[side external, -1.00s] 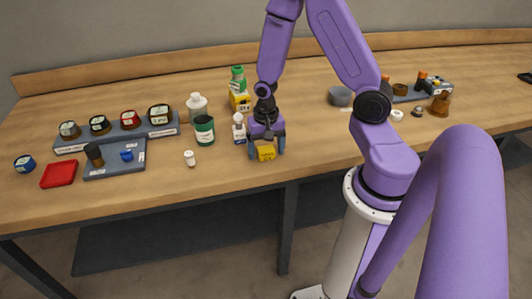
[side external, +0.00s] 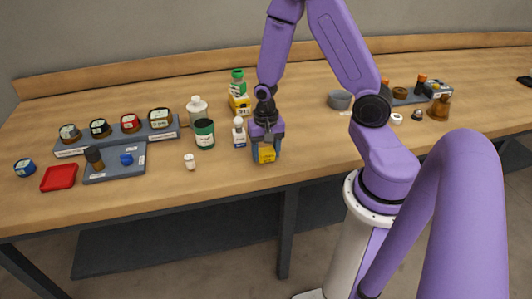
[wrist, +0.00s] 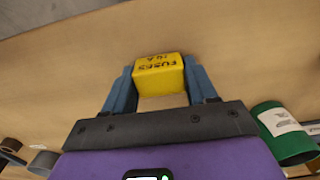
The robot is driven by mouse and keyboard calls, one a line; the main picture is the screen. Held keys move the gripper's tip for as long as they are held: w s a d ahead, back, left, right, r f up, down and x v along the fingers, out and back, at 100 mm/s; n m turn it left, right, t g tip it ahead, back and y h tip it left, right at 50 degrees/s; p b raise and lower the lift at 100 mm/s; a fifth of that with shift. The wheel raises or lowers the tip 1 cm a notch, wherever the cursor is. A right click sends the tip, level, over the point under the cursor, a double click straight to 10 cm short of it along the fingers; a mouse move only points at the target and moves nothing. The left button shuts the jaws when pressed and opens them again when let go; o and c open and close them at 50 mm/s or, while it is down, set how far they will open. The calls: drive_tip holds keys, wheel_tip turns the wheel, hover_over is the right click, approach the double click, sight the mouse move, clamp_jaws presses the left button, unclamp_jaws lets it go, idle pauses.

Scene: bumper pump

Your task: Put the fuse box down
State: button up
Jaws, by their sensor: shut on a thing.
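The fuse box is a small yellow box with dark lettering reading "FUSES". In the wrist view the fuse box (wrist: 159,77) sits between the two blue fingers of my gripper (wrist: 160,88), which is shut on it. In the side view the fuse box (side external: 266,153) shows low between the fingertips of my gripper (side external: 266,150), close to the table's front edge. Whether its underside touches the tabletop or hangs just above it I cannot tell.
A white-capped small bottle (side external: 239,132) stands just left of my gripper. The table (side external: 318,147) right of my gripper is clear.

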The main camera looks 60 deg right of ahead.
sight(266, 150)
wheel_tip(266, 150, up, 8)
drive_tip(key=shift+r, duration=0.15)
drive_tip(key=shift+d+r, duration=0.1)
drive_tip(key=shift+r, duration=0.4)
drive_tip(key=s+d+r, duration=0.3)
drive_tip(key=d, duration=0.4)
drive_tip(key=w+d+f, duration=0.1)
drive_tip(key=w+f, duration=0.1)
drive_tip(key=w, duration=0.2)
drive_tip(key=w+d+f, duration=0.2)
drive_tip(key=w+f, duration=0.1)
drive_tip(key=w+d+f, duration=0.2)
drive_tip(key=w+f, duration=0.1)
drive_tip(key=w, duration=0.1)
drive_tip(key=shift+w, duration=0.3)
drive_tip(key=shift+w+d+f, duration=0.2)
drive_tip(key=shift+w+f, duration=0.3)
drive_tip(key=shift+f, duration=0.1)
drive_tip(key=shift+w+f, duration=0.15)
drive_tip(key=shift+f, duration=1.6)
drive_tip(key=shift+f, duration=0.15)
